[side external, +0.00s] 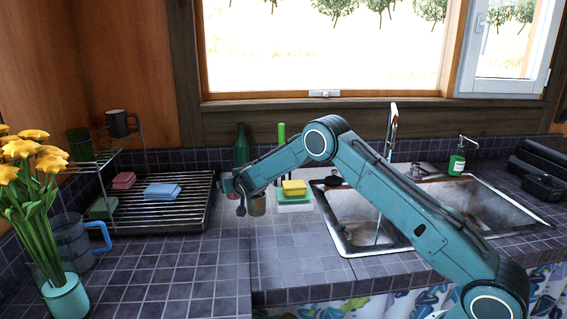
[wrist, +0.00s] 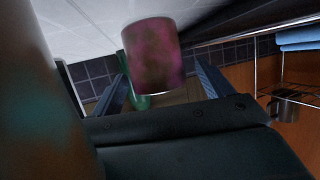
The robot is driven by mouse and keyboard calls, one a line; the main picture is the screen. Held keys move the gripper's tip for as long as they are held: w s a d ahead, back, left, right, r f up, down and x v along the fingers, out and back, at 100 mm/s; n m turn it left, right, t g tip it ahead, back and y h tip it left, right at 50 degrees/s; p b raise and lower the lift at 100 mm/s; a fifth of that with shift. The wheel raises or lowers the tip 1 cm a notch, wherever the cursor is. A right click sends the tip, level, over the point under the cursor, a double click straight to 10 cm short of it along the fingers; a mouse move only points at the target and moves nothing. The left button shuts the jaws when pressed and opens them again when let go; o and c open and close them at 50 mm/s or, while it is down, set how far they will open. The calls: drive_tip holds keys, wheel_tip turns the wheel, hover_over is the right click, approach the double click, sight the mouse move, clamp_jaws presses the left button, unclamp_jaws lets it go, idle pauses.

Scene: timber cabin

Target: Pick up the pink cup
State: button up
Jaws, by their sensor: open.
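The pink cup (wrist: 152,52), mottled with brown, shows large in the wrist view, ahead of and between the two fingers. My gripper (wrist: 161,72) is open, with one finger on each side of the cup's lower part in the picture. I cannot tell whether either finger touches it. In the side external view my gripper (side external: 236,200) is low over the counter, left of the sink. A small brownish cup (side external: 257,205) stands right beside it, partly hidden by my arm; it appears to be the same cup.
A green bottle (side external: 241,146) stands behind my gripper. A yellow sponge (side external: 294,188) sits right of the cup, near the sink (side external: 345,247). A dish rack (side external: 190,215) with folded cloths is at left. The front counter is clear.

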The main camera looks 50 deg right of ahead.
drive_tip(key=shift+x, duration=1.45)
drive_tip(key=c, duration=1.1)
drive_tip(key=shift+r, duration=0.15)
wheel_tip(320, 180, up, 20)
drive_tip(key=shift+f, duration=0.2)
